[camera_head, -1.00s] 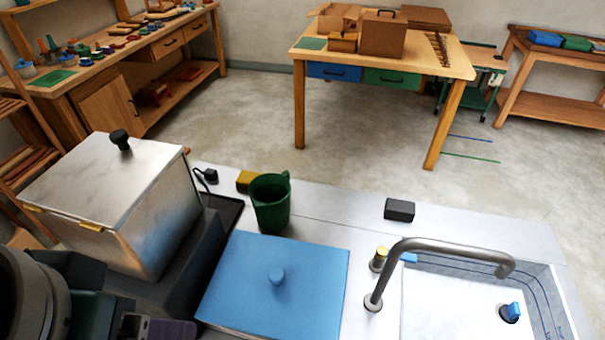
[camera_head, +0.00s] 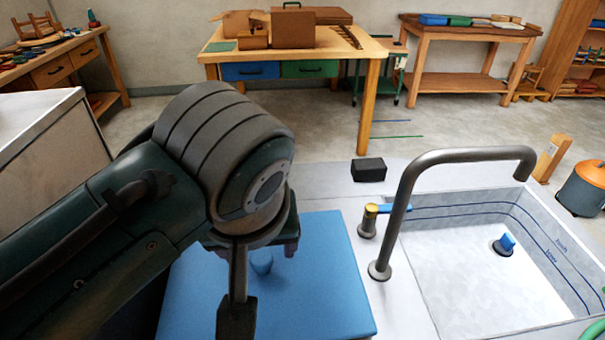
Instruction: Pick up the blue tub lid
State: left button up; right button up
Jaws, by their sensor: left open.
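The blue tub lid (camera_head: 325,290) lies flat on the pale counter at the bottom middle. Its small round blue knob (camera_head: 262,262) shows between my gripper's fingers in the picture. My left gripper (camera_head: 262,282) is open and points down over the lid. One finger is in front of the knob's left side and the other is behind it to the right. I cannot tell how far the fingertips are above the lid. My left arm hides the lid's upper left part. My right gripper is not in view.
A sink (camera_head: 470,275) with a tall curved tap (camera_head: 402,205) is close on the lid's right. A small black block (camera_head: 368,169) sits behind the lid. A metal-sided box (camera_head: 55,150) stands at the left. A green curved thing (camera_head: 594,331) shows at the bottom right.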

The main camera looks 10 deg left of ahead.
aim_at(261, 257)
pick_arm(q)
jog(key=x, duration=0.5)
jog(key=shift+a+b, duration=0.15)
jog(key=shift+b, duration=0.25)
grip_shut()
